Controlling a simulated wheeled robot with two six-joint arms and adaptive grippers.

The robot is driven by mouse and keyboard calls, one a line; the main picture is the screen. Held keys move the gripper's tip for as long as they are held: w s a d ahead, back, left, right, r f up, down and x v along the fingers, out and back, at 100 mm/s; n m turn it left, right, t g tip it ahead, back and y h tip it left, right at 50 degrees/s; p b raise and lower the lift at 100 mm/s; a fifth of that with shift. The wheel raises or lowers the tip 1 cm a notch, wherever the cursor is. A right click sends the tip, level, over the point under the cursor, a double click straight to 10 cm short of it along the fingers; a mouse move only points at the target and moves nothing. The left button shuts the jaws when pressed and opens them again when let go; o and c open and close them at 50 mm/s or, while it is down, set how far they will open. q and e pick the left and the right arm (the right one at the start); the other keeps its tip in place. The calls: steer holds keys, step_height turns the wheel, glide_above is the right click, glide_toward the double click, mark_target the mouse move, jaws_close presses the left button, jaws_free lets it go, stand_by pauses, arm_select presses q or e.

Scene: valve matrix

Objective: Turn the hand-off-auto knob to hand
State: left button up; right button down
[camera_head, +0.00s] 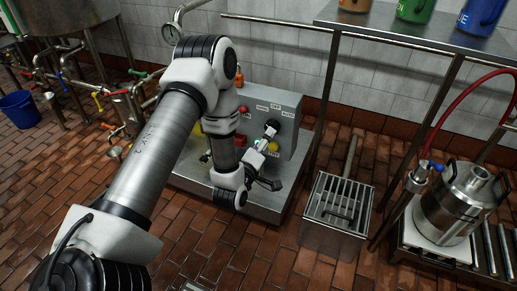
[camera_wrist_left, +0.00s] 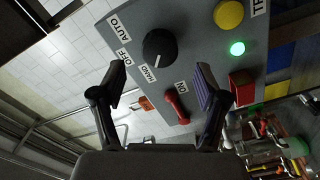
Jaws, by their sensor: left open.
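The hand-off-auto knob (camera_wrist_left: 160,46) is round and black on the face of the grey control box (camera_head: 285,100). Its white mark is on the side by the HAND label. AUTO and OFF labels stand beside it in the left wrist view. The knob also shows in the head view (camera_head: 271,128). My left gripper (camera_wrist_left: 160,88) is open, its two black fingers wide apart with nothing held. The knob lies beyond the fingertips, apart from both. In the head view my left arm hides part of the box and the gripper. My right gripper is not in view.
A red switch (camera_wrist_left: 177,107) shows between the fingers in the left wrist view, with a yellow button (camera_wrist_left: 229,14), a lit green lamp (camera_wrist_left: 237,48) and a red block (camera_wrist_left: 242,88) to the right. A slatted metal stand (camera_head: 340,205) and steel keg (camera_head: 460,205) stand to the right.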

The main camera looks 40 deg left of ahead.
arm_select(q)
steer(key=v, duration=0.5)
steer(key=shift+s, duration=0.2)
